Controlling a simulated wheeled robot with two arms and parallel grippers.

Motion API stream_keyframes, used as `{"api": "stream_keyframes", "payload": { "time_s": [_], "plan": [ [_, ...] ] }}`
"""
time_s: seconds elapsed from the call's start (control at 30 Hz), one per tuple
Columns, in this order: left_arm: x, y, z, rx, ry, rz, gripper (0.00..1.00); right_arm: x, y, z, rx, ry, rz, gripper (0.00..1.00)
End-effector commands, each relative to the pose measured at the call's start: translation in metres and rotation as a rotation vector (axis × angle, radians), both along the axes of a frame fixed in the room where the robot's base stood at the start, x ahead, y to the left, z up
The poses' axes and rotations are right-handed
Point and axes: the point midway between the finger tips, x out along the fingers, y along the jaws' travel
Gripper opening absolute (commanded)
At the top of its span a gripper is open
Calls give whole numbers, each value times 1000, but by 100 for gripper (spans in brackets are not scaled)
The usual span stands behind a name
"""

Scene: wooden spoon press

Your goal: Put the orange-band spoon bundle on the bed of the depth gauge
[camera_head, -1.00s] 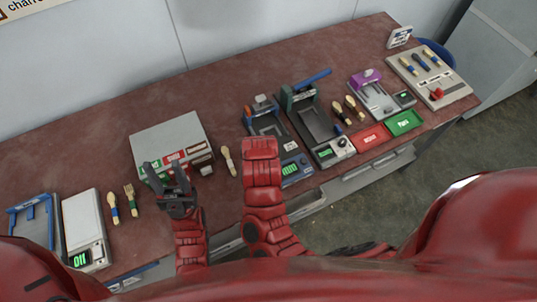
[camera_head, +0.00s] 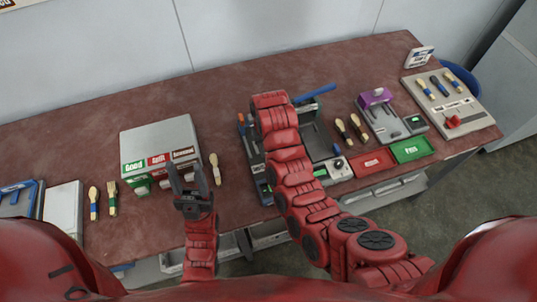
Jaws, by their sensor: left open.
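My left gripper (camera_head: 188,178) is open and empty, its two dark fingers pointing up in front of the grey sorting box (camera_head: 158,138). A pale wooden spoon bundle (camera_head: 215,168) lies just right of it, apart from the fingers; its band colour is too small to tell. Two darker-headed spoon bundles (camera_head: 342,131) lie farther right, beside a purple-topped device with a grey bed (camera_head: 385,118). I cannot tell for sure which device is the depth gauge or which bundle has the orange band. My right arm reaches over the blue-framed device (camera_head: 259,178); its gripper is hidden.
A blue-banded bundle (camera_head: 94,204) and a green-banded one (camera_head: 112,197) lie at left, beside a white scale (camera_head: 63,205). A red tray (camera_head: 372,162) and a green tray (camera_head: 411,149) line the right front. A grey board (camera_head: 455,107) holds several bundles. Bare tabletop lies behind the devices.

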Motion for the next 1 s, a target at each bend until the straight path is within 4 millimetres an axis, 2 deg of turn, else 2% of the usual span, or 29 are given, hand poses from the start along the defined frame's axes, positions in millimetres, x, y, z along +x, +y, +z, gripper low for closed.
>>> {"api": "stream_keyframes", "payload": {
  "time_s": [0.1, 0.4, 0.53, 0.7, 1.0],
  "plan": [
    [0, 0, 1, 0, 0, 0, 50, 13, -1, 0, -2, 0, 4, 0],
    [0, 0, 2, 0, 0, 0, 50, 26, -5, -2, 0, 1, 1, 0],
    [0, 0, 17, 0, -1, 0, 50, 23, -4, -15, -1, 7, 3, 0],
    [0, 0, 24, 0, 0, 0, 50, 24, -4, -33, -2, 3, 3, 0],
    [0, 0, 22, 0, 0, 0, 50, 24, -4, -38, 0, 0, 2, 0]
  ]
}}
